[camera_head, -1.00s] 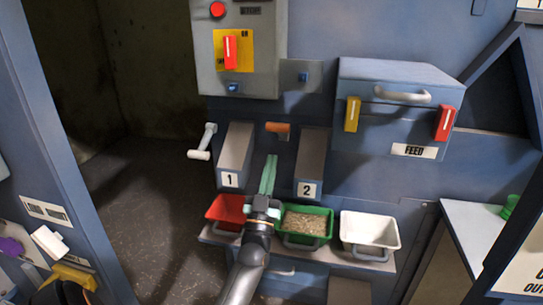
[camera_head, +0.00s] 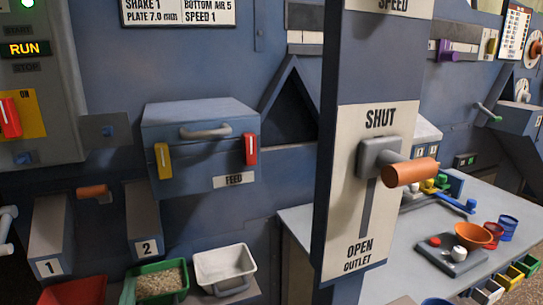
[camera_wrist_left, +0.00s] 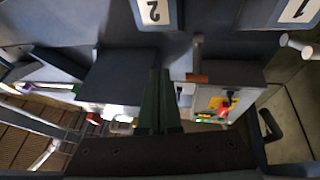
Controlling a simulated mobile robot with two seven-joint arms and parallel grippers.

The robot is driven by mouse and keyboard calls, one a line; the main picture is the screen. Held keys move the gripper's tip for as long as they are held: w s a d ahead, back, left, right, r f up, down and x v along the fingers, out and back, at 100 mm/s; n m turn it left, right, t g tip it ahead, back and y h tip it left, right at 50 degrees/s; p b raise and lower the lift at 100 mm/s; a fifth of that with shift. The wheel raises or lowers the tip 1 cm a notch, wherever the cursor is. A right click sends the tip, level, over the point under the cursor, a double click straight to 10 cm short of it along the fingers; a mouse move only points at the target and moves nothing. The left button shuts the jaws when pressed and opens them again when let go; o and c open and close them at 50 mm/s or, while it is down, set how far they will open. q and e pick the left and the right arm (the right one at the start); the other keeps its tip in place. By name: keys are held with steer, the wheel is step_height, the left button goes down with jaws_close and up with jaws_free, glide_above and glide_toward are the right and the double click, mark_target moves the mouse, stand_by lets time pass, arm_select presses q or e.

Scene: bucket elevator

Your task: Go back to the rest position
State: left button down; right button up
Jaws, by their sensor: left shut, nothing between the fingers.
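My left gripper (camera_head: 128,289) shows only as a green finger tip at the bottom left of the head view, beside the green tray of grain (camera_head: 160,283). In the left wrist view my left gripper's two dark green fingers (camera_wrist_left: 161,75) lie together, shut and empty. That view is upside down and shows the chute labelled 2 (camera_wrist_left: 153,12) and the red switch on its yellow plate (camera_wrist_left: 226,108). My right gripper is in neither view.
A white tray (camera_head: 224,262) and red tray (camera_head: 75,292) flank the green one. Above are the feed box (camera_head: 200,140) and orange handle (camera_head: 92,191). A post with an orange outlet lever (camera_head: 410,172) stands centre right, before a table (camera_head: 400,262) with cups and trays.

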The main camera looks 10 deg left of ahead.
arm_select(q)
steer(key=s+d+f+m+g+h, duration=0.45)
steer(key=d+f+g+h, duration=0.25)
steer(key=d+f, duration=0.7)
steer(key=s+d+f+g+h, duration=0.2)
steer(key=s+d+f+g, duration=0.45)
steer(key=s+f, duration=0.4)
steer(key=s+a+r+p, duration=0.1)
steer(key=s+r+p, duration=0.1)
steer(key=r+p, duration=0.4)
steer(key=s+a+r+p, duration=0.1)
steer(key=s+r+p, duration=0.1)
steer(key=r+p, duration=0.5)
steer(key=t+p, duration=0.1)
steer(key=p, duration=0.2)
steer(key=shift+a+r+p, duration=0.2)
steer(key=shift+a+p, duration=0.1)
steer(key=shift+p, duration=0.05)
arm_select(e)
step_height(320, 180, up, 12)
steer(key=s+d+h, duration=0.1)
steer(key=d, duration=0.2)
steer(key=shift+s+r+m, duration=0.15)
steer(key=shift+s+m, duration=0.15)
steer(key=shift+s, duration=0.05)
arm_select(q)
steer(key=shift+w, duration=0.1)
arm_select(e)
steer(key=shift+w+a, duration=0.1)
